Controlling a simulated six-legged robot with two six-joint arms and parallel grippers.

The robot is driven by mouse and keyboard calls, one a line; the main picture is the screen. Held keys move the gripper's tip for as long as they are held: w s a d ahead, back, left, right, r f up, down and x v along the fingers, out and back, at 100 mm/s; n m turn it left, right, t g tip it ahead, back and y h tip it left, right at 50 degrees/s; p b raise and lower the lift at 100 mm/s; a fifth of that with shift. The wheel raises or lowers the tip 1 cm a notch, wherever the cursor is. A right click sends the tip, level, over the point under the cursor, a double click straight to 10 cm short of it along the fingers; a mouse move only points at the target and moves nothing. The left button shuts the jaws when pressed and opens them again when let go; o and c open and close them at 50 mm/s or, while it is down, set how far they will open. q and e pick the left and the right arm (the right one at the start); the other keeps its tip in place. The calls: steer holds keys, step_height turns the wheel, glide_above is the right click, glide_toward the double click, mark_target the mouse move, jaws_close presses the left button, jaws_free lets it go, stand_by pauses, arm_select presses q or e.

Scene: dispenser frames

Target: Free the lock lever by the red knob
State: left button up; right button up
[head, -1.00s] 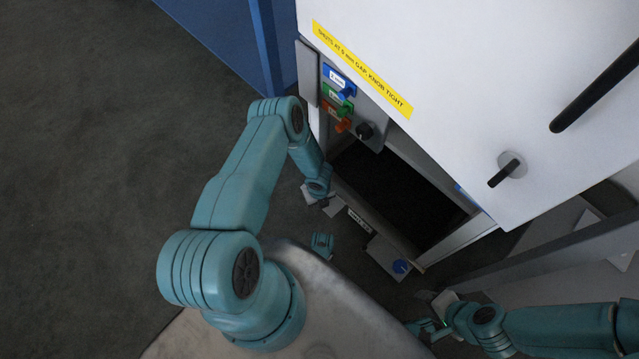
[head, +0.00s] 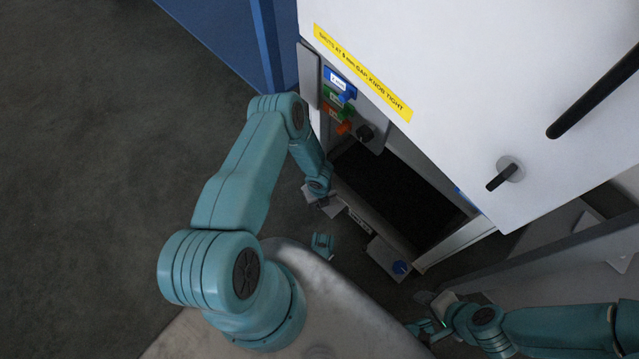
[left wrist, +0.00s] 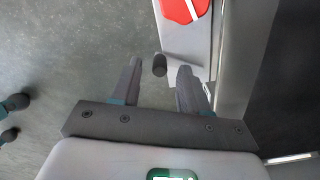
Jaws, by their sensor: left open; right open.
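The red knob (left wrist: 184,8), with a white stripe, is at the top of the left wrist view on a pale grey plate (left wrist: 190,48). A short dark peg (left wrist: 160,65), which looks like the lock lever's handle, stands below it. My left gripper (left wrist: 160,68) is open, one finger on each side of the peg. I cannot tell whether they touch it. In the head view my left gripper (head: 322,199) is at the dispenser's lower left corner, and the red knob is not visible there. My right gripper (head: 430,318) is open and empty, right of the blue knob (head: 400,267).
The white dispenser door (head: 440,80) carries a yellow label (head: 362,72) and dark handles. A dark opening (head: 390,190) lies below. Open floor (head: 90,150) is at left.

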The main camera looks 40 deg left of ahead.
arm_select(q)
step_height(320, 180, up, 15)
steer(key=p, duration=0.5)
steer(key=shift+f, duration=0.1)
steer(key=s+d+r+n+h, duration=0.35)
steer(key=d+r+n, duration=0.25)
steer(key=d+n, duration=0.3)
steer(key=s+d+r+n+h, duration=0.2)
steer(key=s+d+r+n, duration=0.25)
steer(key=d+n, duration=0.4)
step_height(320, 180, up, 28)
steer(key=s+n+y+p, duration=0.1)
steer(key=n+p, duration=0.6)
steer(key=p, duration=1.7)
steer(key=shift+s+f+n, duration=0.2)
steer(key=shift+s+n, duration=0.15)
steer(key=shift+s, duration=0.25)
